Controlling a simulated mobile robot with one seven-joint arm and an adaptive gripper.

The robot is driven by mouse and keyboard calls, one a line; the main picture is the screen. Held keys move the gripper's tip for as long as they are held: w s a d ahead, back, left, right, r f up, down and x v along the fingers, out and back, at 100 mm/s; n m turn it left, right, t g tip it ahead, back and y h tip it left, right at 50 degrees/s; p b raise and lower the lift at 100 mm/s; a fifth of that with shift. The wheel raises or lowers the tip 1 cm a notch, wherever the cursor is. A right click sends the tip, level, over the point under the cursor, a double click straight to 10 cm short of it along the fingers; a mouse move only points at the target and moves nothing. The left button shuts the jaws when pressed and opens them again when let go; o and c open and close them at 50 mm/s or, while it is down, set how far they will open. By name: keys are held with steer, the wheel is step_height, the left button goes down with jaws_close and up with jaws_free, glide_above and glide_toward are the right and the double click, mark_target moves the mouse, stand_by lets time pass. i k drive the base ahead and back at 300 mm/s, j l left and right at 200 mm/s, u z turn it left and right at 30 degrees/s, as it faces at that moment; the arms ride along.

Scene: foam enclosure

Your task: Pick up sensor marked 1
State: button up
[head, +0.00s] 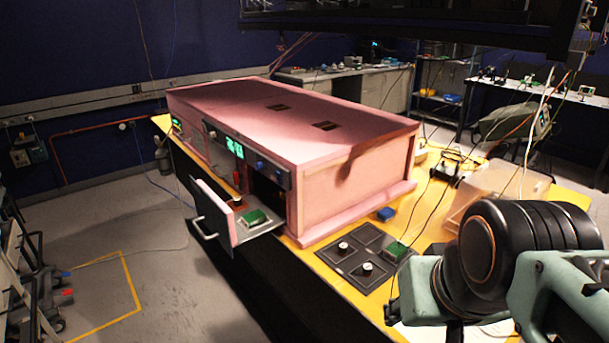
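A dark tray (352,275) with several square compartments lies on the yellow table in front of the pink foam enclosure. Two small round pieces with white tops, possibly sensors, stand in it: one further back (343,248) and one nearer (367,268). The open drawer (213,215) of the enclosure holds another green block (254,217) and a small round piece (237,200). No number is readable on any piece, so I cannot tell which is marked 1. My arm enters at the lower right; my gripper is not visible.
The pink enclosure (290,120) stands on the yellow table (420,190), its drawer jutting out over the table's left edge. A clear box (495,190) and loose cables lie to the right, behind my arm.

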mark_target(237, 200)
steer(key=z, duration=1.3)
steer(key=j+z, duration=0.15)
steer(key=z, duration=0.3)
steer(key=j+z, duration=0.15)
steer(key=z, duration=0.3)
steer(key=k+j, duration=0.15)
steer(key=j, duration=0.4)
steer(key=k+j, duration=0.15)
steer(key=j, duration=0.4)
steer(key=k+j, duration=0.2)
steer(key=j, duration=0.35)
steer(key=k+j, duration=0.15)
steer(key=j, duration=0.35)
steer(key=k+j, duration=0.15)
steer(key=j, duration=0.4)
steer(key=k+j, duration=0.15)
steer(key=j, duration=0.4)
steer(key=k+j, duration=0.2)
steer(key=j, duration=0.35)
steer(key=k+j, duration=0.15)
steer(key=j, duration=0.4)
steer(key=z, duration=0.05)
